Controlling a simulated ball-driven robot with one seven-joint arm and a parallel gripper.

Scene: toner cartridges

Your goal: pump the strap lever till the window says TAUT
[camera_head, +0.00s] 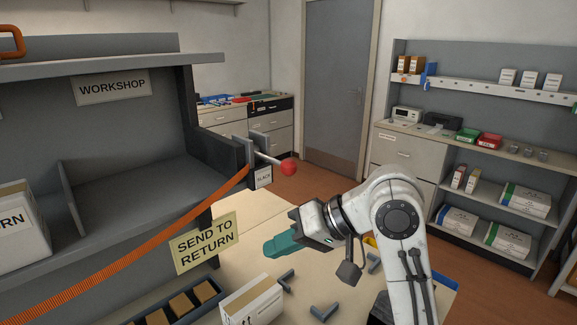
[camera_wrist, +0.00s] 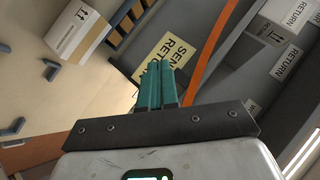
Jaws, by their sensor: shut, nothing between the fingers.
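The strap lever is a pale rod with a red ball knob (camera_head: 289,166), sticking out to the right from a grey bracket (camera_head: 259,145) at the shelf unit's right end. The small window (camera_head: 263,178) below the bracket appears to read SLACK. An orange strap (camera_head: 150,250) runs from the bracket down to the lower left. It also shows in the wrist view (camera_wrist: 213,55). My gripper (camera_head: 268,250), with teal fingers, is below the knob, apart from it, over the table. In the wrist view its fingers (camera_wrist: 160,66) are together and empty. The lever is not visible there.
A SEND TO RETURN sign (camera_head: 206,243) hangs near the strap. A white carton (camera_head: 252,301), a dark tray (camera_head: 182,305) and grey brackets (camera_head: 325,311) lie on the table (camera_head: 235,212). RETURN boxes (camera_wrist: 284,18) sit on the shelf. Open space surrounds the knob's right side.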

